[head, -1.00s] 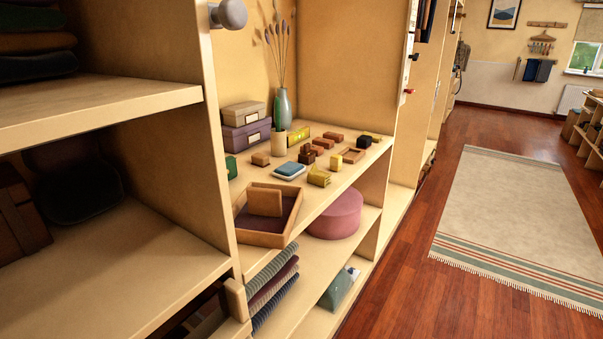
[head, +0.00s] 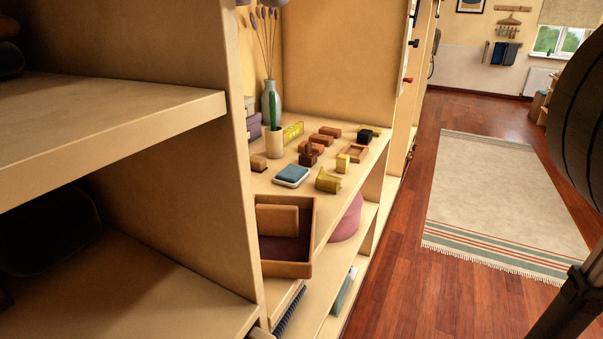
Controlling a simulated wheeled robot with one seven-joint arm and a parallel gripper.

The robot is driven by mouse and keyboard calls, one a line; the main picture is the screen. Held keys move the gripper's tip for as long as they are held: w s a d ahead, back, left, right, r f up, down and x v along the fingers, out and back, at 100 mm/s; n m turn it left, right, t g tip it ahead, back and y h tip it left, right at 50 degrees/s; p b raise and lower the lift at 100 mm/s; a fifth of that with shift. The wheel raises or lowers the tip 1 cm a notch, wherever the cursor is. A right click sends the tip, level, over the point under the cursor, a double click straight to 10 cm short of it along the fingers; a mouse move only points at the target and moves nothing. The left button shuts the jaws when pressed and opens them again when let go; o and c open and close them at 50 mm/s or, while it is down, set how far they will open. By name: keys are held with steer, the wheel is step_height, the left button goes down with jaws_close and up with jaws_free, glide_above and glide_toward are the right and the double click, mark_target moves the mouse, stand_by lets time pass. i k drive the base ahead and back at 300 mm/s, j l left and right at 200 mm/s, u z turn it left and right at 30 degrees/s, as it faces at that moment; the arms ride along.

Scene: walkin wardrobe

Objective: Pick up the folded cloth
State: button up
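A small yellow piece that looks like a folded cloth (head: 328,181) lies on the wooden shelf top (head: 335,207), near its front edge. It is right of a blue-topped pad with a pale rim (head: 292,174) and in front of a smaller yellow block (head: 343,163). Dark parts, probably of my arm, show at the right edge of the head view, apart from the shelf. My gripper's fingers do not show.
A wooden tray (head: 309,262) holding a brown block stands at the shelf's near end, beside an upright panel (head: 190,150). A cup (head: 275,142), a vase (head: 271,103) and several small blocks stand behind. Open floor (head: 400,220) and a rug (head: 500,190) lie to the right.

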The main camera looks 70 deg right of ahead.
mark_target(328, 183)
steer(key=l+u, duration=0.15)
steer(key=l, duration=0.35)
steer(key=l+u, duration=0.15)
steer(key=l, duration=0.3)
steer(key=k+l+u, duration=0.15)
steer(key=l, duration=0.3)
steer(key=l+u, duration=0.15)
steer(key=l, duration=0.35)
steer(key=k+l+u, duration=0.15)
steer(key=l, duration=0.3)
